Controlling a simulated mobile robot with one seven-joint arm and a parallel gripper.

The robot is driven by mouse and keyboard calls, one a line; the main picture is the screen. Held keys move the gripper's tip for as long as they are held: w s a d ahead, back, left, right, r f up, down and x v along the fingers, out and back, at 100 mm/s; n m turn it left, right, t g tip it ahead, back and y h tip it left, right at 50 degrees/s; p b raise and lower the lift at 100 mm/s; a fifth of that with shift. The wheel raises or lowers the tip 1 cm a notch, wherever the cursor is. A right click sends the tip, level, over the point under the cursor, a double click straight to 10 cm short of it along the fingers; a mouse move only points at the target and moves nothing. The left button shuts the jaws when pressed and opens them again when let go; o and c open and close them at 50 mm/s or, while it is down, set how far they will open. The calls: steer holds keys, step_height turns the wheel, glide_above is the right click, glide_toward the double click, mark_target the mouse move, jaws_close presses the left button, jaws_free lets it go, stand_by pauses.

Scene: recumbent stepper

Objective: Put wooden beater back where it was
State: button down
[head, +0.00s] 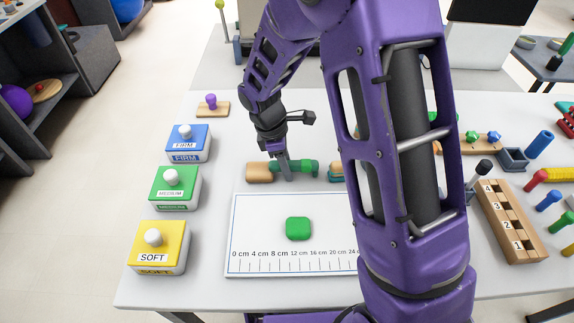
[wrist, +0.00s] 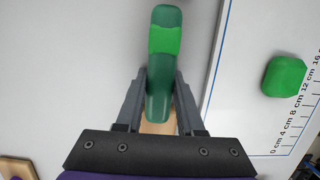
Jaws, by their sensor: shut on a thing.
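The wooden beater seems to be the piece with a tan wooden end (head: 259,172) and a green grip (head: 306,168), lying roughly level near the back edge of the white ruler board. My gripper (head: 286,172) points down and is shut around its green part. In the wrist view the green part (wrist: 164,40) runs between my two fingers (wrist: 161,85), and a bit of tan wood shows below, mostly hidden by my gripper. I cannot tell whether it touches the table.
A ruler board (head: 245,215) with a green block (head: 298,228) lies in front. Yellow (head: 158,248), green (head: 174,188) and blue (head: 187,144) knobbed boxes stand left. Another tan-and-green piece (head: 336,171) is partly hidden by my arm. A numbered wooden rack (head: 512,222) stands right.

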mark_target(276, 163)
steer(key=shift+s+f, duration=0.1)
steer(key=shift+f, duration=0.35)
steer(key=c, duration=0.5)
jaws_free()
steer(key=shift+s+d, duration=0.1)
steer(key=p+v, duration=0.2)
steer(key=v, duration=1.1)
steer(key=shift+p, duration=0.3)
